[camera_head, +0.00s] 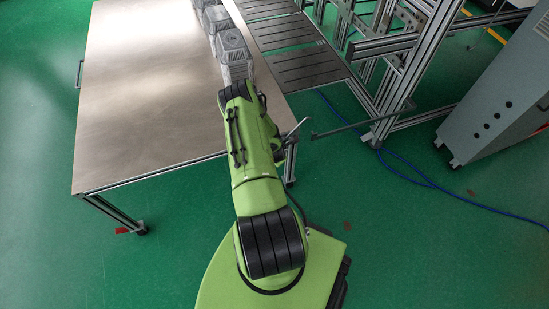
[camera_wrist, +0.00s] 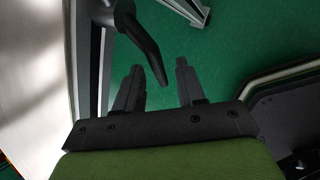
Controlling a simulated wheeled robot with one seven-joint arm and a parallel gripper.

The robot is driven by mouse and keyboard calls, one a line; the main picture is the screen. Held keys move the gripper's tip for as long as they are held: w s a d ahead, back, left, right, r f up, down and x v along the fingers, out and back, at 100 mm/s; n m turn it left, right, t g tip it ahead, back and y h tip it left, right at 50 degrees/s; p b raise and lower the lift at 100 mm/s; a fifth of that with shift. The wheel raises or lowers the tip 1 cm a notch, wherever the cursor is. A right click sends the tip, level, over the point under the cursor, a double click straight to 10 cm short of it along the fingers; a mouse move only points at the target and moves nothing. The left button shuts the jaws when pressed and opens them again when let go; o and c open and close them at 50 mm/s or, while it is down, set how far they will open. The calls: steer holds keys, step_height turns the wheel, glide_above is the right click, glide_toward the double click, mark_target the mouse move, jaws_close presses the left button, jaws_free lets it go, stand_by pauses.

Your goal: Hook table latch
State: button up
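The metal-topped table (camera_head: 150,85) stands at the left, its front right corner beside my arm. In the wrist view a dark, bent latch lever (camera_wrist: 143,42) comes from the table's aluminium frame (camera_wrist: 90,75). Its tip points down between the fingers of my gripper (camera_wrist: 159,66). The fingers are apart, and I see no clear contact with the lever. In the head view, a thin lever (camera_head: 297,128) shows at the table corner. My gripper (camera_head: 280,146) is there, mostly hidden by my arm. A dark bar (camera_head: 350,127) reaches left from the neighbouring frame, its end close to that corner.
Grey blocks (camera_head: 233,55) stand along the table's right side. A slatted rack (camera_head: 300,65) and an aluminium frame (camera_head: 405,65) stand at the back right. A grey cabinet (camera_head: 495,100) is farther right. A blue cable (camera_head: 430,183) crosses the green floor.

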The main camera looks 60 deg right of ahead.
steer(key=shift+x, duration=1.05)
jaws_close()
steer(key=shift+r, duration=0.1)
